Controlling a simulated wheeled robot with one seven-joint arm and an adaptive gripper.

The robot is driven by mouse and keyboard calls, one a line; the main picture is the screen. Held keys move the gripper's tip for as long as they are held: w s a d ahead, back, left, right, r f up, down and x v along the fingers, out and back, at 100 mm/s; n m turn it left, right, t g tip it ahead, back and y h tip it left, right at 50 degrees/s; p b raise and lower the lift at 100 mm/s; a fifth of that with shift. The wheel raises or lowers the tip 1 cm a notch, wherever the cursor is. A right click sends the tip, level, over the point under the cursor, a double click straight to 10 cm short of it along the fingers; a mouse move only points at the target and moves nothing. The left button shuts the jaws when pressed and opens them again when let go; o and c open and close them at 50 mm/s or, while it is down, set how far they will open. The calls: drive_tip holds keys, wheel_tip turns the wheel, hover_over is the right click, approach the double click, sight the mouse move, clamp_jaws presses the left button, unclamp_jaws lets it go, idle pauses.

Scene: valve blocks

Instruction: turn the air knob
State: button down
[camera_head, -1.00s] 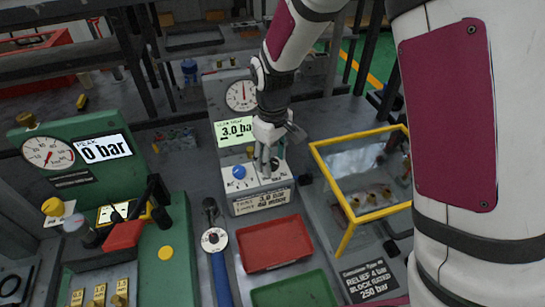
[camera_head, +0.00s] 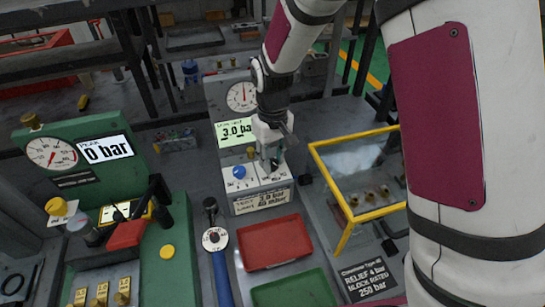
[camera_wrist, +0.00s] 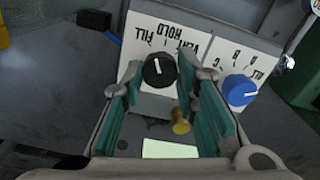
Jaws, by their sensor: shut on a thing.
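The air knob is a black round knob with a white pointer line. It shows in the wrist view (camera_wrist: 159,70) on a white plate lettered FILL, HOLD and VENT, its line running nearly up and down the picture. My gripper (camera_wrist: 164,82) has its teal-padded fingers on either side of this knob and is shut on it. In the head view my gripper (camera_head: 270,160) points down at the right half of the control box (camera_head: 262,197), and mostly hides the knob. A blue knob (camera_head: 239,172) sits beside it on the left, also seen in the wrist view (camera_wrist: 239,90).
Behind the box stand a 3.0 bar display (camera_head: 236,133) and a round gauge (camera_head: 242,96). A yellow-framed clear case (camera_head: 350,207) is close on the right. Red (camera_head: 273,262) and green trays (camera_head: 295,293) lie in front. A green test rig (camera_head: 165,265) stands left.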

drive_tip(key=m+p, duration=0.1)
drive_tip(key=m, duration=0.4)
drive_tip(key=shift+m, duration=0.3)
idle(0.4)
drive_tip(key=c, duration=1.2)
unclamp_jaws()
drive_tip(key=shift+c, duration=0.2)
wheel_tip(320, 180, up, 12)
